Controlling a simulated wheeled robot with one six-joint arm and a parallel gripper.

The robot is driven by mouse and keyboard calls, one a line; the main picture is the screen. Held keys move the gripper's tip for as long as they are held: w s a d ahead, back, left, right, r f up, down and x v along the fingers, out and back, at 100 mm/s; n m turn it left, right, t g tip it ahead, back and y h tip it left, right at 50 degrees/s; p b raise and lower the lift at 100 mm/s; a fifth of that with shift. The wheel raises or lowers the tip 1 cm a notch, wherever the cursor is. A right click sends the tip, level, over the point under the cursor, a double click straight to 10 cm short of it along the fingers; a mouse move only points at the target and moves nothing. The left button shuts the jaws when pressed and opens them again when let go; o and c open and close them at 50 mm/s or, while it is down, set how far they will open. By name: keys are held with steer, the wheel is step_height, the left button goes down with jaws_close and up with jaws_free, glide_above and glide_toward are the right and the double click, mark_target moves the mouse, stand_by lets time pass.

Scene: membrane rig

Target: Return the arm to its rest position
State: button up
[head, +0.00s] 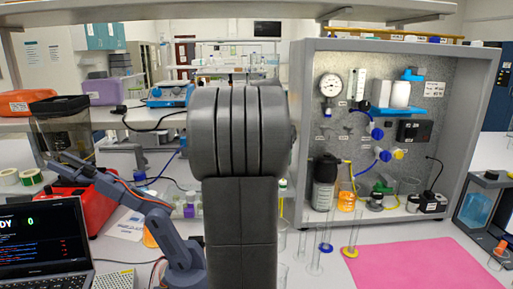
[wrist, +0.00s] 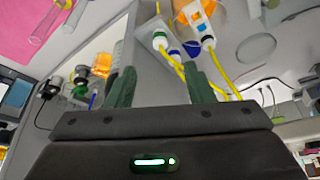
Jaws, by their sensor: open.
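My gripper (wrist: 160,70) shows in the wrist view with its two green fingers apart. Nothing is held between them. Its dark body with a lit green strip fills the bottom of that view. In the head view my own dark grey arm link stands upright in the middle, and the gripper is not visible there. The rig cabinet (head: 297,110) stands right of the arm.
A pink mat (head: 415,270) lies at front right. Glass tubes (head: 316,262) stand left of it. An orange-filled bottle (head: 346,197) stands inside the cabinet. At left are a small blue-grey jointed arm (head: 180,245), a red device (head: 88,205) and a laptop (head: 40,240).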

steer(key=x, duration=1.2)
steer(key=shift+f+p, duration=0.1)
steer(key=shift+p, duration=0.25)
steer(key=v, duration=1.3)
steer(key=x, duration=1.2)
steer(key=shift+w+f, duration=0.1)
steer(key=shift+f, duration=0.25)
step_height(320, 180, up, 9)
steer(key=p, duration=0.7)
steer(key=shift+w+d, duration=0.1)
